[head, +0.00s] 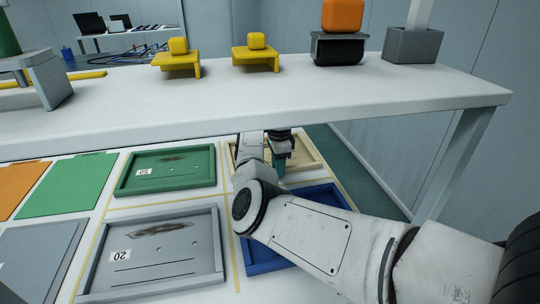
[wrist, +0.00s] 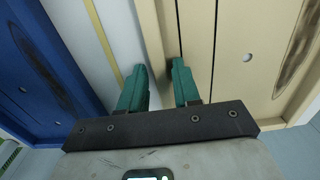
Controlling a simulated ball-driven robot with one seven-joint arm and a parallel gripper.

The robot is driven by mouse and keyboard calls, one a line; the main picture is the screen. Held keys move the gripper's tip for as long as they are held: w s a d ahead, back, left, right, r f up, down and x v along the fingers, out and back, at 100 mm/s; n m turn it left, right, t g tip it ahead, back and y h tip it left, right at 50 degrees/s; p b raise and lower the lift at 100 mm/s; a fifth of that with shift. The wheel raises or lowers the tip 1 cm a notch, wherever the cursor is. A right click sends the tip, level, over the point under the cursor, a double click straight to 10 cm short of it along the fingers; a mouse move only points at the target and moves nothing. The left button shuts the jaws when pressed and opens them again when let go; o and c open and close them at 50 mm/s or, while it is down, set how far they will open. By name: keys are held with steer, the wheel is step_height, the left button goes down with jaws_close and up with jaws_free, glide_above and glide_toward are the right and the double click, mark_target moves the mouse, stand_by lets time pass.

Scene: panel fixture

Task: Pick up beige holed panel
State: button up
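The beige holed panel (wrist: 230,60) lies flat, with a raised rim, small round holes, a thin slot and a dark elongated patch. In the head view the beige panel (head: 307,157) is under the shelf, partly hidden by my arm. My gripper (wrist: 158,72) is open, with two teal fingers. In the wrist view the fingers appear on either side of the panel's near rim, the right one over the panel's inside and the left one outside. I cannot tell whether they touch it. In the head view my gripper (head: 281,160) is at the panel, its tips partly hidden.
A blue panel (head: 322,198) lies in front of the beige one, partly under my arm. A green panel (head: 168,170) and a grey panel (head: 155,252) lie left. The white shelf (head: 400,95) with yellow pieces (head: 176,60) overhangs the back. Yellow lines divide the lower surface.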

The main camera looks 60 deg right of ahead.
jaws_close()
steer(key=shift+r, duration=0.1)
stand_by(0.4)
